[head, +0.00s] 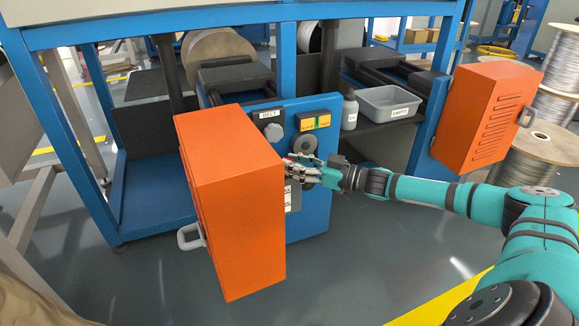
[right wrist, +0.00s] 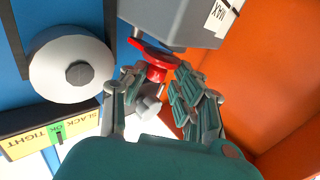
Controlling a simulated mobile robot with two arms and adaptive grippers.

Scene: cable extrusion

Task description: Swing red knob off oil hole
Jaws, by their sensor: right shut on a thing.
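The red knob (right wrist: 155,62) sits against the grey box (right wrist: 185,22) marked MAX in the right wrist view. My right gripper (right wrist: 152,78) has its fingers on both sides of the knob and is shut on it. A small pale grey cylinder (right wrist: 148,107) shows between the fingers; I cannot tell whether it is the oil hole. In the head view my right gripper (head: 300,166) reaches in from the right to the blue panel (head: 314,216), beside the open orange door, and mostly hides the knob. My left gripper is not in view.
The orange door (head: 232,212) stands close to the gripper's left. A round grey roller (head: 304,144) is just above it. A bottle (head: 349,111) and a grey tray (head: 388,103) marked EMPTY stand on the shelf. Another orange door (head: 486,112) is at right.

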